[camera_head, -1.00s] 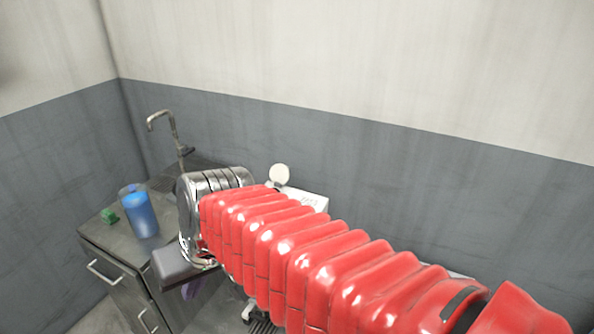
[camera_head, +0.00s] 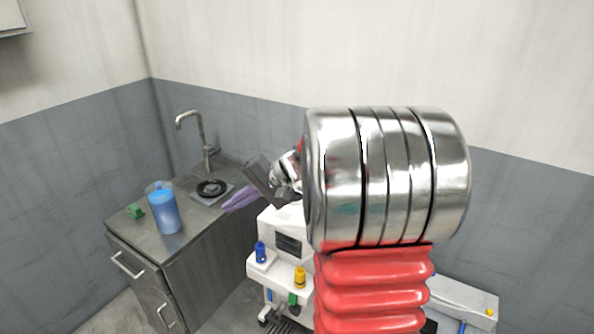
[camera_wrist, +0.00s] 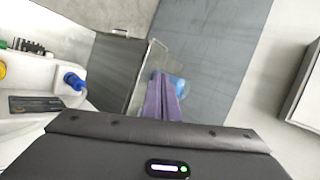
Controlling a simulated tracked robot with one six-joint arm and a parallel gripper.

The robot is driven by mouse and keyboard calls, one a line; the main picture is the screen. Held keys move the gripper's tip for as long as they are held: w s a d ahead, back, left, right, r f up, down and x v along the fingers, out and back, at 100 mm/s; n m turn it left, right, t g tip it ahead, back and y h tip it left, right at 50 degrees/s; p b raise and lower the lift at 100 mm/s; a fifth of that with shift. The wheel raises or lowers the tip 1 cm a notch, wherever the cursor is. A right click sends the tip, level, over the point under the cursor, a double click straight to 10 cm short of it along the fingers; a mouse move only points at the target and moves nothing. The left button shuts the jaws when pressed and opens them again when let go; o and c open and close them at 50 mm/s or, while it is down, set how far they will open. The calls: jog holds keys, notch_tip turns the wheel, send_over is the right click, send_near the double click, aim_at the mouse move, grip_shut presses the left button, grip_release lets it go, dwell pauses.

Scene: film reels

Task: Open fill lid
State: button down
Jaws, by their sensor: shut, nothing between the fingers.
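No fill lid can be made out for certain. The white machine (camera_head: 265,222) stands right of the sink cabinet, partly hidden behind my arm. It has a dark panel (camera_head: 288,243), a small blue bottle or cap (camera_head: 260,252) and a yellow one (camera_head: 300,276) on its front ledge. In the wrist view the machine (camera_wrist: 40,70) is at the left, with the blue piece (camera_wrist: 74,81). My gripper (camera_head: 230,206), with purple fingers, is shut and empty. It points left, above and left of the machine; the fingers also show in the wrist view (camera_wrist: 164,88).
A clear jug of blue liquid (camera_head: 165,212) and a green block (camera_head: 134,211) stand on the steel cabinet (camera_head: 145,238). A black disc (camera_head: 212,188) lies by the tap (camera_head: 195,125). A yellow-knobbed white surface (camera_head: 470,296) is at right. Air above the cabinet's left is free.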

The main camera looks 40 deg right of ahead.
jog(key=d+f+m+t+h, duration=0.1)
jog(key=d+f+m+t, duration=0.1)
jog(key=d, duration=0.9)
jog(key=d+f+m+t+h, duration=0.1)
jog(key=d+f+m+t, duration=0.2)
jog(key=d, duration=0.8)
jog(key=d+f+m+t+h, duration=0.2)
jog(key=d+f+m, duration=0.1)
jog(key=d, duration=0.8)
jog(key=shift+w+f+m+t, duration=0.1)
jog(key=shift+w+m+t, duration=0.1)
jog(key=shift+m+t, duration=0.25)
jog(key=s+d+f+m+t+h, duration=0.1)
jog(key=s+d+f+m+h, duration=0.1)
jog(key=d, duration=0.6)
jog(key=shift+s+d+f+h, duration=0.15)
jog(key=shift+s+f+h, duration=0.3)
jog(key=shift+s, duration=0.45)
jog(key=shift+w, duration=0.1)
jog(key=w, duration=1)
jog(key=shift+s+a+r, duration=0.1)
jog(key=shift+s+a, duration=0.15)
jog(key=shift+a, duration=0.35)
jog(key=shift+s+a+r, duration=0.1)
jog(key=shift+s+a, duration=0.1)
jog(key=shift+a, duration=0.4)
jog(key=shift+s+a, duration=0.25)
jog(key=shift+a, duration=0.35)
